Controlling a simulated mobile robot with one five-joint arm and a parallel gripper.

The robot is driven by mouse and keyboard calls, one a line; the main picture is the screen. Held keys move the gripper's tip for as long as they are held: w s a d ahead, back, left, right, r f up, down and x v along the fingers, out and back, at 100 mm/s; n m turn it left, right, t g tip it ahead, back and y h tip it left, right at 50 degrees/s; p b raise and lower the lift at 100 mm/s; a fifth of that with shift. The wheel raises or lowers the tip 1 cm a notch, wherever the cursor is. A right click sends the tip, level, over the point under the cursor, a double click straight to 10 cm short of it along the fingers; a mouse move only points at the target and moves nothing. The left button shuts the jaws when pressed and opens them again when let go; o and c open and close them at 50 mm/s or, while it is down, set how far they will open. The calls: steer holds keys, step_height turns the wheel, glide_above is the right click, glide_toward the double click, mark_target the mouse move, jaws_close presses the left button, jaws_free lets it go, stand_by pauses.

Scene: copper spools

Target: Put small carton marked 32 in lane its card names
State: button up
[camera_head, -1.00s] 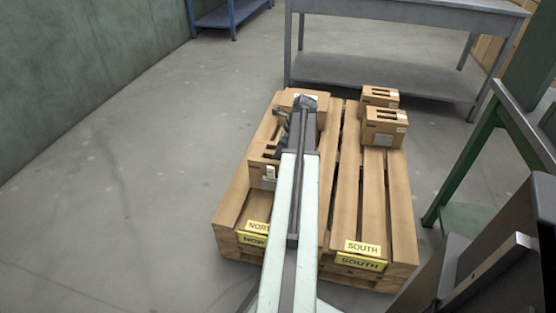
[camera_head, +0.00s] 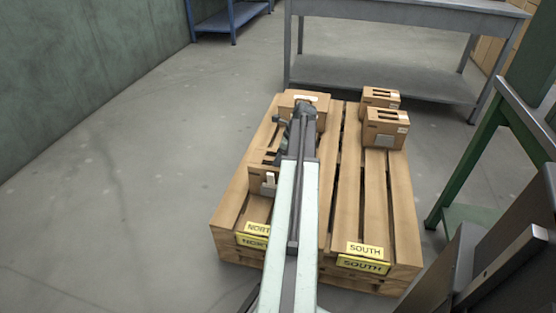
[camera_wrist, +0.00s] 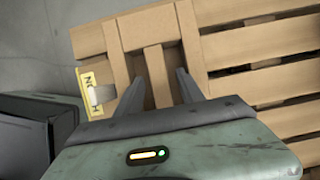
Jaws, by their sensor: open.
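A small carton (camera_head: 257,180) with a pale label on its front stands in the left lane of the pallet, just behind the NORTH sign (camera_head: 255,241). My arm partly hides it. In the wrist view the carton top (camera_wrist: 157,75) lies between and below my fingers. I cannot read a number on any carton. My gripper (camera_head: 281,140) is open; its two fingers (camera_wrist: 160,78) stand apart with nothing held, and I cannot tell whether they touch the carton. The SOUTH sign (camera_head: 362,257) marks the right lane.
Another carton (camera_head: 318,100) stands at the back of the left lane, partly hidden by my arm. Two cartons (camera_head: 380,97) (camera_head: 386,125) stand at the back of the right lane; its front slats are bare. A grey table (camera_head: 390,75) stands behind the pallet (camera_head: 400,215).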

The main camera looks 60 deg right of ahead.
steer(key=p+v, duration=1.1)
steer(key=v, duration=0.1)
steer(key=shift+r, duration=0.15)
steer(key=w+a+n+g, duration=0.1)
steer(key=w+a+n, duration=0.45)
steer(key=a, duration=0.45)
steer(key=w+a+f+n+g, duration=0.1)
steer(key=w+a+n, duration=0.5)
steer(key=a, duration=0.4)
steer(key=w+a+n+g, duration=0.1)
steer(key=w+a+n, duration=0.3)
steer(key=w+a, duration=0.4)
steer(key=a+n+g+h, duration=0.1)
steer(key=a+n, duration=1.6)
steer(key=a, duration=1.5)
steer(key=shift+w+a+f, duration=0.2)
steer(key=shift+f, duration=0.2)
